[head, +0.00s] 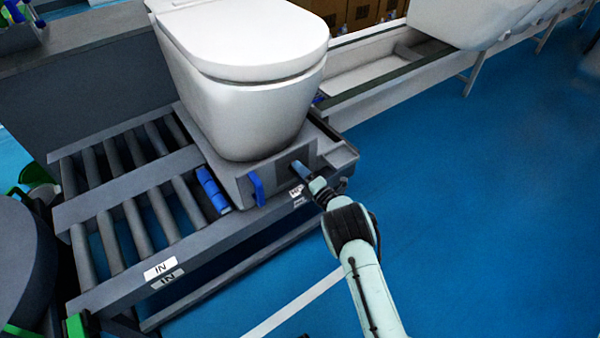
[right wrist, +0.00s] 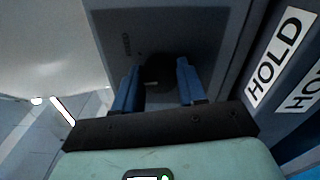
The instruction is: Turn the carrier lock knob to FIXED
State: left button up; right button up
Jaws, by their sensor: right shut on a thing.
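The grey carrier (head: 238,183) sits on the roller conveyor and bears a white toilet (head: 245,115). My right gripper (head: 300,171) reaches to the dark panel on the carrier's front face. In the right wrist view, its two blue fingers (right wrist: 157,82) stand on either side of a dark round knob (right wrist: 158,70) and are shut on it. The knob's pointer and its setting are too dark to read, and small lettering beside it is not legible. In the head view my gripper hides the knob. My left gripper is not in view.
A blue handle (head: 256,188) sticks out of the carrier left of my gripper. A HOLD label (right wrist: 281,58) is on the conveyor's side, and an IN label (head: 160,268) is further left. Blue floor (head: 480,220) is clear on the right.

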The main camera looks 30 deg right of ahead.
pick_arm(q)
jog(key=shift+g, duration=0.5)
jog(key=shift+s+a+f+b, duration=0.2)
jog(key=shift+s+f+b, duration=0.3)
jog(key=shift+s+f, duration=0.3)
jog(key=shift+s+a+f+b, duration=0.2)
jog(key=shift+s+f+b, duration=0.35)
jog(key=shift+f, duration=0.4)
pick_arm(e)
jog(key=shift+a+f+m+t+h, duration=0.1)
jog(key=shift+m+t+h, duration=0.05)
jog(key=shift+m, duration=2.1)
jog(key=shift+f+m+t+h, duration=0.1)
jog(key=shift+m+t+h, duration=0.05)
jog(key=shift+m, duration=2.1)
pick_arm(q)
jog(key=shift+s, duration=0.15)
pick_arm(e)
jog(key=shift+r, duration=0.1)
jog(key=o, duration=1.1)
jog(key=shift+c, duration=0.2)
